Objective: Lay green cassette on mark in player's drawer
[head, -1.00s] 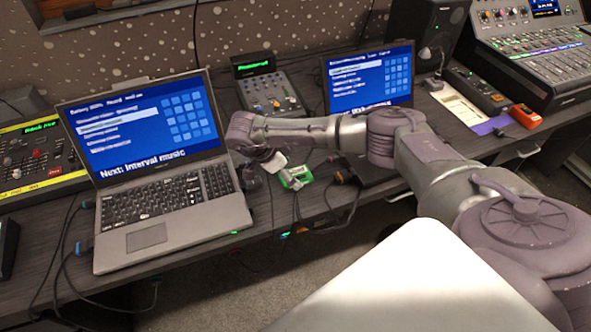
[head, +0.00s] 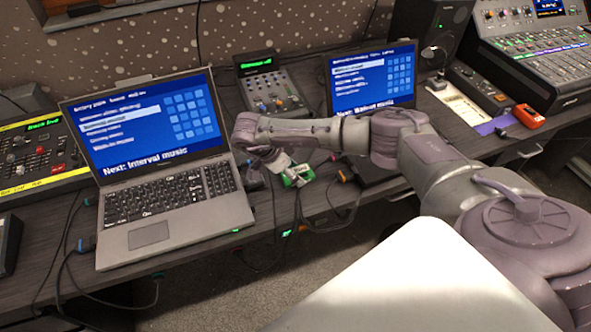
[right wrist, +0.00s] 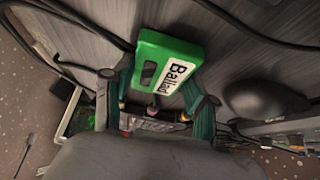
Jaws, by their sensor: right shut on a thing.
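A green cassette (right wrist: 150,72) with a white label reading "Ballad" is between the fingers of my right gripper (right wrist: 163,85), which is shut on it. In the head view the cassette (head: 298,176) shows small beside my right gripper (head: 284,166), near the desk's front edge between the two laptops. Most of the fingers are hidden there by my wrist. I cannot make out the player's drawer or its mark for certain. A pale-edged, tray-like thing (right wrist: 66,124) shows at the left of the right wrist view, partly hidden. My left gripper is not in view.
A large open laptop (head: 150,238) stands left of my right gripper, and a second laptop (head: 372,85) stands behind my forearm. A small mixer (head: 270,92) is between them. Black cables (head: 325,222) hang at the desk edge. A dark rounded object (right wrist: 262,98) lies beside the right finger.

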